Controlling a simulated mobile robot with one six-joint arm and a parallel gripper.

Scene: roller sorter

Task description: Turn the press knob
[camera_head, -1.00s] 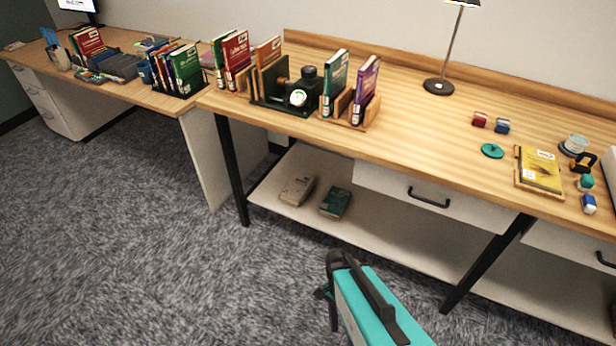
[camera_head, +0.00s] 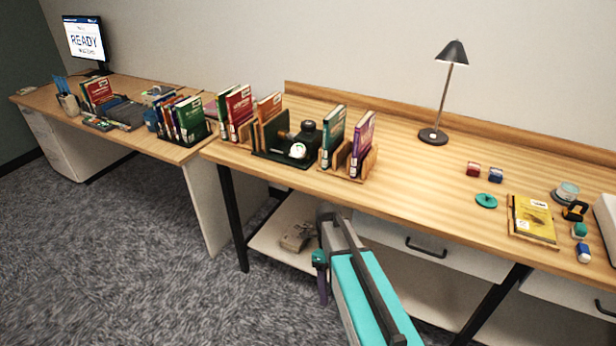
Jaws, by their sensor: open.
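A small black press (camera_head: 290,142) stands on the long wooden table between two groups of books. It has a dark round knob (camera_head: 309,126) on top and a white round face (camera_head: 298,151) at its front; I cannot tell which of these is the press knob. My gripper (camera_head: 322,292) hangs in front of the table, below the tabletop's level in the picture and apart from the press. It is open and small in view, so its fingers are hard to tell apart. Nothing shows between them.
Upright books flank the press, including a purple one (camera_head: 362,140) at right. A lamp (camera_head: 440,90), a teal disc (camera_head: 486,201) and a yellow book (camera_head: 533,216) are further right. The tabletop's middle is bare.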

